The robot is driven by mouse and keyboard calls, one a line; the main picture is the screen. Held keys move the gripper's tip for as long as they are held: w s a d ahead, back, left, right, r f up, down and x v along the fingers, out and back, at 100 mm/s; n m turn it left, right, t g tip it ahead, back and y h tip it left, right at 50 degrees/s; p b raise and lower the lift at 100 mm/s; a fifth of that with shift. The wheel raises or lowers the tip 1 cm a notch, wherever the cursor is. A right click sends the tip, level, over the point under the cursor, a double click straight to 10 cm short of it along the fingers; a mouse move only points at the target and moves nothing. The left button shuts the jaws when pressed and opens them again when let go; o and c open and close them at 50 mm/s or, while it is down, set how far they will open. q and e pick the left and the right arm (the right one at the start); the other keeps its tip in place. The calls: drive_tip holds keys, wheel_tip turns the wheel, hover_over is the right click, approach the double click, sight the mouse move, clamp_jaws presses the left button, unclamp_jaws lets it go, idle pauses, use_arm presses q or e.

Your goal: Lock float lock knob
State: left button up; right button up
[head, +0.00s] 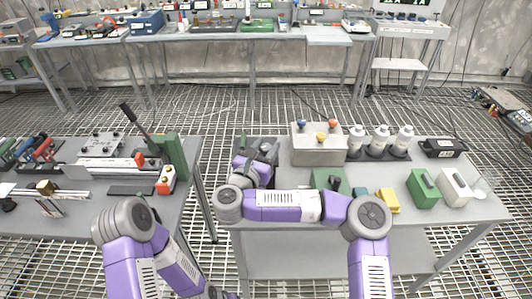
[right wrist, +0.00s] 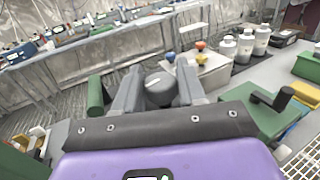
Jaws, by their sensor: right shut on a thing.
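A dark grey round knob (right wrist: 160,90) with a pale pointer mark sits between the two fingers of my right gripper (right wrist: 158,92) in the right wrist view. I take it as the float lock knob. The fingers are shut on its sides. In the head view my right gripper (head: 264,158) is at the back left of the right-hand table, where it and my arm largely hide the knob and its mount. My left arm is low at the left in the head view, and its gripper does not show.
A grey box with coloured knobs (head: 318,146) stands right of my right gripper, with several white bottles (head: 380,141) beyond. A green block with a black crank (right wrist: 260,118) is close at right in the wrist view. The left table (head: 75,222) holds a long-levered device.

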sight(264, 151)
drive_tip(key=shift+r, duration=0.1)
idle(0.4)
drive_tip(key=o, duration=0.9)
drive_tip(key=shift+s+a, duration=0.1)
drive_tip(key=shift+s+a+b, duration=0.3)
drive_tip(key=shift+s+b, duration=0.15)
drive_tip(key=shift+b, duration=0.1)
drive_tip(key=shift+b+v, duration=0.9)
drive_tip(key=shift+v, duration=2.2)
drive_tip(key=shift+d, duration=0.1)
